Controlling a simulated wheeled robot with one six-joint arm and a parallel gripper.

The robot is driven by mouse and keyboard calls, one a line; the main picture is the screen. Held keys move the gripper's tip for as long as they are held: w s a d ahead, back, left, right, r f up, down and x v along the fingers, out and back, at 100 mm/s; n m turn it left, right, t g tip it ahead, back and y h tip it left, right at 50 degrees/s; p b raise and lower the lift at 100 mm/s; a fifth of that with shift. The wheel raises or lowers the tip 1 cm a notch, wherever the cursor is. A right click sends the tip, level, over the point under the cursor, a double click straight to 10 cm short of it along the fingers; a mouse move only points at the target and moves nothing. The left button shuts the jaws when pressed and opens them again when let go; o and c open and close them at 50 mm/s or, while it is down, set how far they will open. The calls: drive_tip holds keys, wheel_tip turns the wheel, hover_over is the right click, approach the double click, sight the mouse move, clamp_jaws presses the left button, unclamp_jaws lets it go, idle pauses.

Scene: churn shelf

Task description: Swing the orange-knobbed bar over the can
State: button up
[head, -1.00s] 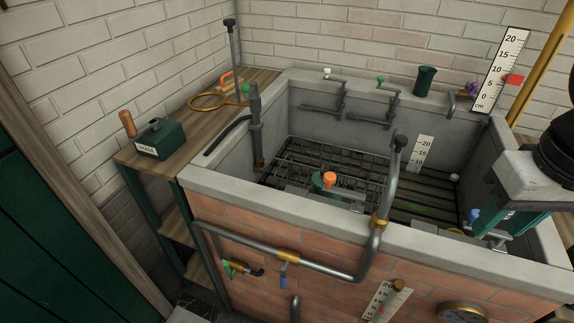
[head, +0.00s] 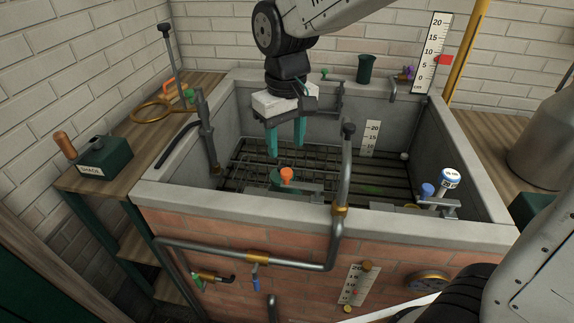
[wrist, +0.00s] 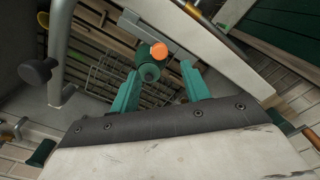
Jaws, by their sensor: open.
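The orange knob (head: 287,174) sits low inside the brick tank, near its front wall. It also shows in the wrist view (wrist: 159,50), at the end of a grey bar (wrist: 143,30). A green round thing (wrist: 147,65), probably the can, lies close beside the knob; I cannot tell whether the bar passes over it. In the head view it is partly hidden. My gripper (head: 285,150) points down with its teal fingers apart and empty. It is above the knob and not touching it. In the wrist view, the knob and green thing appear beyond the fingertips.
A bent pipe with a black knob (head: 348,130) rises at the tank's front wall, right of my gripper. An upright pipe (head: 207,135) stands at the left wall. A slatted rack covers the tank floor.

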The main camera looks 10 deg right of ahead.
sight(286, 171)
wheel_tip(286, 171, down, 7)
drive_tip(key=shift+f, duration=0.15)
drive_tip(key=shift+c, duration=0.4)
clamp_jaws()
